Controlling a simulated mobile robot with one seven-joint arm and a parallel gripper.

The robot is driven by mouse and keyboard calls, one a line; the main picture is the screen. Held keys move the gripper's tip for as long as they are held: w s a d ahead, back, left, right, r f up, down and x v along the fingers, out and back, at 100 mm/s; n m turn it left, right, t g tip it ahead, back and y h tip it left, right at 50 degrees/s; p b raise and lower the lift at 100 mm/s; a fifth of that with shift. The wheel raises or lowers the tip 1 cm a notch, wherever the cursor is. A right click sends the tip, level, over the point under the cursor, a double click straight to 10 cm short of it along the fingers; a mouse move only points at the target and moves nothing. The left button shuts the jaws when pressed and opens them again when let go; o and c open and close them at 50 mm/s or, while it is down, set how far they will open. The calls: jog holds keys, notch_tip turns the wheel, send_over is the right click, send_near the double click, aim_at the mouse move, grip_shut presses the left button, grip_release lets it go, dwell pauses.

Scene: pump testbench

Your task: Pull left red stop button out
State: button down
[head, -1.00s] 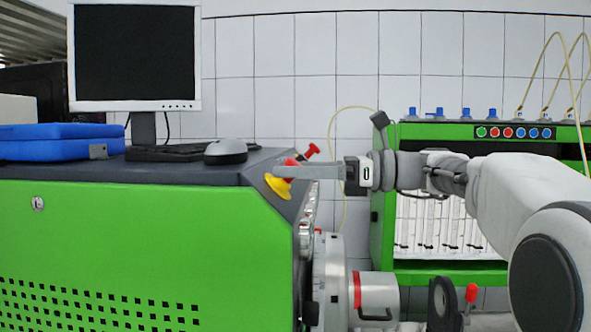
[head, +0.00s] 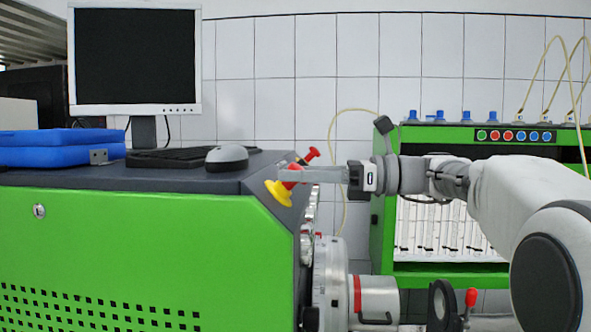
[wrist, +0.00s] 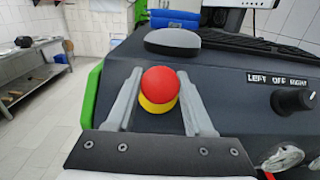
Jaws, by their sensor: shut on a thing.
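The left red stop button (head: 290,176) has a yellow base (head: 279,193) and sits on the sloped dark corner panel of the green testbench. In the wrist view the red cap (wrist: 160,84) stands between the two grey fingers, with the yellow ring (wrist: 157,105) showing below it. My gripper (head: 305,175) reaches in from the right at the button and is shut on it. It also shows in the wrist view (wrist: 160,92), one finger on each side of the cap. The finger contact faces are hard to see.
A second red knob (head: 312,154) stands just behind the button. A mouse (head: 227,156), keyboard (head: 180,157) and monitor (head: 134,55) are on the bench top. A black rotary knob (wrist: 296,100) is right of the button. A green cabinet (head: 450,268) stands behind my arm.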

jog(key=shift+s+d+r+p, duration=0.1)
jog(key=shift+d+r+p, duration=0.3)
jog(key=shift+r, duration=0.1)
jog(key=shift+a+f, duration=0.1)
jog(key=shift+c, duration=1.4)
grip_release()
jog(key=s+d, duration=0.3)
jog(key=d, duration=1.4)
jog(key=shift+s+p, duration=0.2)
jog(key=shift+p, duration=0.2)
jog(key=shift+d, duration=0.1)
